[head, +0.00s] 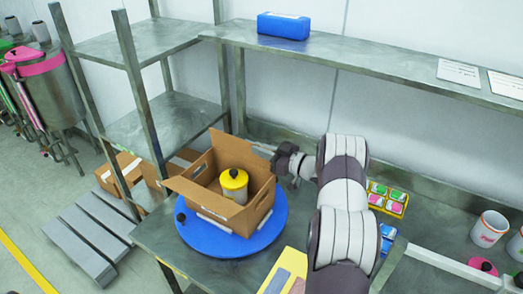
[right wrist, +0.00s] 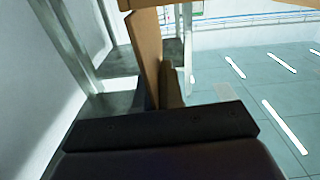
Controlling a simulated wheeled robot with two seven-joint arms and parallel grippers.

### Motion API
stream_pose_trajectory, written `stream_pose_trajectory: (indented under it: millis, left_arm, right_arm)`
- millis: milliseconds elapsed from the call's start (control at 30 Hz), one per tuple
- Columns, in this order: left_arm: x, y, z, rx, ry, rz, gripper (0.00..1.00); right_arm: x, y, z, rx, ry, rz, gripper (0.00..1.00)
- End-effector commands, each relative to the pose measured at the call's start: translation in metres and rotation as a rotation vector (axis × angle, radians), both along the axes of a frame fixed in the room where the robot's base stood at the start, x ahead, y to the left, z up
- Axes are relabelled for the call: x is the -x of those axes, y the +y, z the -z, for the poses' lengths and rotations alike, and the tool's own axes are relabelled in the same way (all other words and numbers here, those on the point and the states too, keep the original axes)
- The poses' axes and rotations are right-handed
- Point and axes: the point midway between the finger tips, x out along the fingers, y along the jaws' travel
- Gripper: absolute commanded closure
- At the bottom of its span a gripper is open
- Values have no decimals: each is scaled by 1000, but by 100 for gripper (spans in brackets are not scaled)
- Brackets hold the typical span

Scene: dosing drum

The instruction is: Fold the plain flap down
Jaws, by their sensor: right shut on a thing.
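An open cardboard box (head: 256,212) stands on a round blue turntable (head: 195,244) on the metal table. A can with a yellow lid (head: 233,180) stands inside it. One flap (head: 193,196) sticks out at the box's left side. My right gripper (head: 277,159) is at the box's far right side, shut on cardboard at its upper edge. In the right wrist view a brown cardboard piece (right wrist: 147,50) rises beyond the dark gripper body. The fingertips and the exact hold are hidden, and I cannot tell which flap is plain. My left gripper is out of view.
A metal rack (head: 130,75) stands close on the left. A shelf (head: 380,66) with a blue case (head: 284,26) runs above the table. Small coloured packs (head: 387,198) and white tubs (head: 489,229) are on the right. My right arm covers the table's middle.

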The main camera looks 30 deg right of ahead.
Motion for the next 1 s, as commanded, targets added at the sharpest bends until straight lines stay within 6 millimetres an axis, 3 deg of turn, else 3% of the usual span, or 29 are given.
stream_pose_trajectory:
  millis: [67,100,133,167,433,533,800,1000]
  left_arm:
    - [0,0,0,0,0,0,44]
    - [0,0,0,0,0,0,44]
    - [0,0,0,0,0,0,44]
    - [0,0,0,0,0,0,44]
    - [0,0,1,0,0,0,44]
    - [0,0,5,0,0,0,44]
    - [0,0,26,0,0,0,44]
    - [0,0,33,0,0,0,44]
  right_arm:
    - [0,0,1,0,1,0,100]
    - [0,0,1,0,1,0,83]
    - [0,0,1,0,1,0,74]
    - [0,0,1,0,1,0,71]
    - [1,-1,0,-1,0,0,71]
    - [10,-6,1,0,-1,2,71]
    - [73,-39,4,0,1,5,71]
    - [106,-55,2,-1,0,1,71]
